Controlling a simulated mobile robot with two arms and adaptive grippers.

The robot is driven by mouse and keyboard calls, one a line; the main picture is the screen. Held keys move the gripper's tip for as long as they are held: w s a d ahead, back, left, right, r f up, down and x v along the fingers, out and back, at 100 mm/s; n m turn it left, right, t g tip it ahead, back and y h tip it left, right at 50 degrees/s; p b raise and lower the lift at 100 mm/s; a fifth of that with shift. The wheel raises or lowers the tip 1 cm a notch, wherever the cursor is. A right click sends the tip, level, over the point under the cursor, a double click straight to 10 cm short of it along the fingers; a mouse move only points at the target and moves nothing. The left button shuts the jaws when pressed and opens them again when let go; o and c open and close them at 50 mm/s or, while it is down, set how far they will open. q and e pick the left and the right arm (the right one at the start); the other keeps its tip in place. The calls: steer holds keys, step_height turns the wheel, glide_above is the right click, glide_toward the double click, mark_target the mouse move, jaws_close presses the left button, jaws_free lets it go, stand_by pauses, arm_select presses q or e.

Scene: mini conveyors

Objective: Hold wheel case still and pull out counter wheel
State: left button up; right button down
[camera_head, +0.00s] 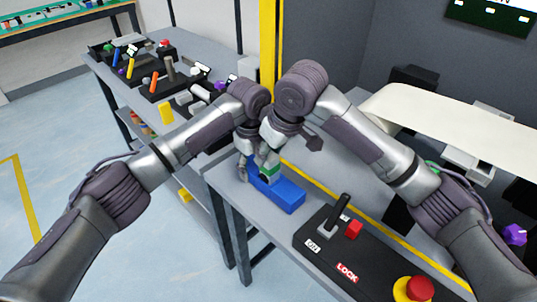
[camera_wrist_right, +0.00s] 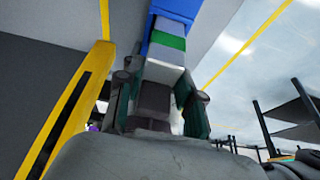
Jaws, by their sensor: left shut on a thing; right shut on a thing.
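The blue wheel case (camera_head: 280,194) lies on the grey table in the head view. Its blue end also shows at the top of the right wrist view (camera_wrist_right: 178,10). The counter wheel, a block with a green band (camera_wrist_right: 170,41) and a pale part, is in line with the blue case. Its green part also shows in the head view (camera_head: 270,174). My right gripper (camera_wrist_right: 162,76) is shut on the pale part, one finger on each side. My left gripper (camera_head: 245,168) is shut at the far left end of the case; its fingertips are partly hidden. I cannot tell how far the wheel sits in the case.
A black control panel (camera_head: 322,262) with a lever, a red block and a red button (camera_head: 419,288) is at the front right. A pale conveyor belt (camera_head: 450,115) is on the right. A yellow post (camera_head: 268,45) stands behind my grippers. A cluttered bench (camera_head: 185,50) is at the left.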

mark_target(269, 169)
arm_select(q)
steer(key=shift+s+a+f, duration=0.1)
steer(key=shift+a+f, duration=0.25)
steer(key=shift+f, duration=0.35)
steer(key=o, duration=1.6)
steer(key=shift+r, duration=0.1)
steer(key=r, duration=0.9)
steer(key=shift+d+r, duration=0.15)
steer(key=shift+d, duration=0.15)
